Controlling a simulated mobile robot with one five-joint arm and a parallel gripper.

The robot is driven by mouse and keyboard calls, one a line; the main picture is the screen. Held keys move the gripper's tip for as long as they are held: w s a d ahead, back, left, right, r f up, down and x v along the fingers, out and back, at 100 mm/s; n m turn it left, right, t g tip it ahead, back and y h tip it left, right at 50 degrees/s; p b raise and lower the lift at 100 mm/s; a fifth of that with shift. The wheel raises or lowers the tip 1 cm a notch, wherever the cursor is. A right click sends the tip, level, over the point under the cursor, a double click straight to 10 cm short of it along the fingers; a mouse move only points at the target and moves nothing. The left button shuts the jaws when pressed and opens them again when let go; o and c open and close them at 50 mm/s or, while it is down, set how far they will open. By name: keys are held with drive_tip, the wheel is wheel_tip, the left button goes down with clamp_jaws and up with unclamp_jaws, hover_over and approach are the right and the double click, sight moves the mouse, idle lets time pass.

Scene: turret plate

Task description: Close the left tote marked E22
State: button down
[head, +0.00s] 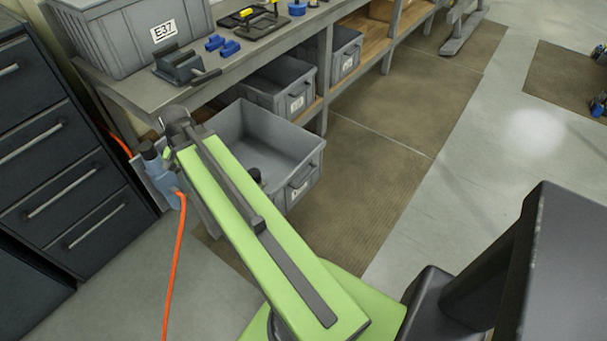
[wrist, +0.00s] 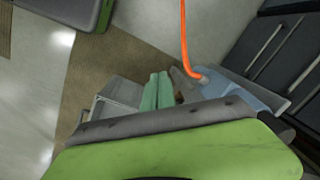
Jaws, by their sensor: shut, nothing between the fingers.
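A grey tote (head: 262,130) sits low at the left end of the bench, pulled out from under it, with its open top showing. Its front handle faces lower right, and my arm covers its left part. I cannot read a label on it. In the wrist view, my gripper (wrist: 157,90) shows two pale green fingers close together, shut and empty. A grey box-like shape, likely this tote (wrist: 118,92), lies just left of the fingers; I cannot tell whether they touch. In the head view my arm hides the fingers.
Two more totes (head: 285,84) (head: 346,52) sit on the lower shelf. The bench (head: 125,92) carries a tote marked E37 (head: 110,35), a vise and tools. Dark drawers (head: 60,150) stand left. A blue-grey tool (head: 161,176) with an orange cable is near my arm. The brown mat (head: 375,165) is clear.

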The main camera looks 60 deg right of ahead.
drive_tip(key=s+d+f+m+b, duration=0.2)
drive_tip(key=d+f+m, duration=0.3)
drive_tip(key=d, duration=0.5)
drive_tip(key=m+t+h+b, duration=0.1)
drive_tip(key=m+t+b, duration=0.5)
drive_tip(key=m, duration=1.5)
approach(307, 178)
drive_tip(key=w+f+g+b, duration=0.2)
drive_tip(key=w+f+b, duration=0.1)
drive_tip(key=b, duration=0.9)
drive_tip(key=shift+w+f, duration=0.4)
drive_tip(key=w, duration=0.1)
drive_tip(key=w+r+p, duration=0.1)
drive_tip(key=shift+w+d, duration=0.1)
drive_tip(key=shift+w, duration=0.3)
drive_tip(key=shift+w+r, duration=0.1)
drive_tip(key=shift+w, duration=0.5)
